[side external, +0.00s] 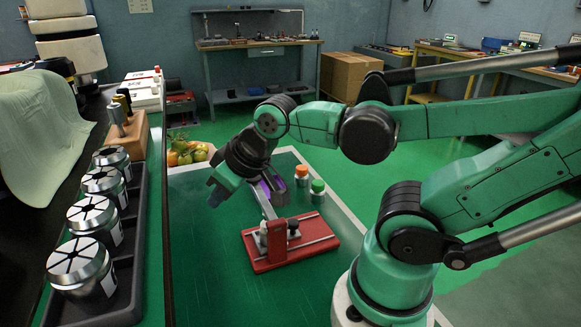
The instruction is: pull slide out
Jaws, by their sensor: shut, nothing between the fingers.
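A red base (292,254) lies on the green work surface, with pale rails along its top. A small dark and grey block (292,230) stands on it, which looks like the slide; how far out it sits I cannot tell.
A black tray (133,262) of several metal collets lies left. Fruit (186,152) sits at the back. The green surface left of the fixture is clear.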

